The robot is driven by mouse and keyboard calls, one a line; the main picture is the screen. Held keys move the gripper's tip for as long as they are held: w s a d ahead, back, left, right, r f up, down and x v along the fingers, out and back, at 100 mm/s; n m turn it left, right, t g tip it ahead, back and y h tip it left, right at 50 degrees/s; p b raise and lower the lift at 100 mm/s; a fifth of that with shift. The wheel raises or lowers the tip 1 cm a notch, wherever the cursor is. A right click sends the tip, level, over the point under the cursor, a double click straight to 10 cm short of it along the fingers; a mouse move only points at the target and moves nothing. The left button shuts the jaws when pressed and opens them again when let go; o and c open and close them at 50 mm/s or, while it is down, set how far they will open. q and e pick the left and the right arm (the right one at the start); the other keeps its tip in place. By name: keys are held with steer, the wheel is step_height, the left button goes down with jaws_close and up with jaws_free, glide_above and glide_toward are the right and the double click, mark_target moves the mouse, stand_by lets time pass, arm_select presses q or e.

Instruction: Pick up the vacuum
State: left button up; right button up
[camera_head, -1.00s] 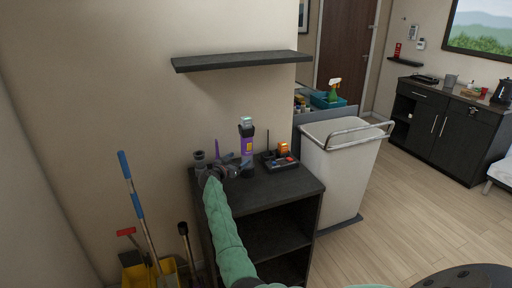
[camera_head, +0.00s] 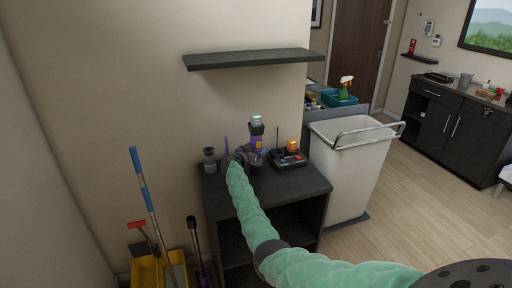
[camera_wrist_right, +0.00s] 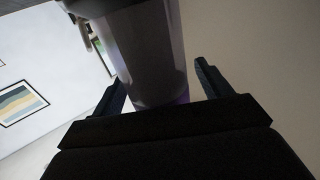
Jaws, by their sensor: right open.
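The vacuum (camera_head: 257,132) looks like an upright handheld unit with a purple body and a pale top, standing on the dark cabinet (camera_head: 300,182). My right gripper (camera_head: 251,157) is in front of it and hides its lower part. In the right wrist view, the right gripper (camera_wrist_right: 160,86) is open, with one finger on each side of a grey cylinder with a purple tint, which appears to be the vacuum (camera_wrist_right: 150,48). I cannot tell whether the fingers touch it. My left gripper is not in view.
A dark grey cylindrical item (camera_head: 209,158) stands left of the gripper, and a black tray with an orange item (camera_head: 290,158) stands to the right. A shelf (camera_head: 250,59) hangs above. A white bin (camera_head: 350,165) stands right of the cabinet; mop handles (camera_head: 146,190) are at left.

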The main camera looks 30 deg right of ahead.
steer(key=shift+w+d+f, duration=0.1)
steer(key=shift+d, duration=0.25)
steer(key=shift+a, duration=0.1)
steer(key=c, duration=1.1)
steer(key=shift+c, duration=1.4)
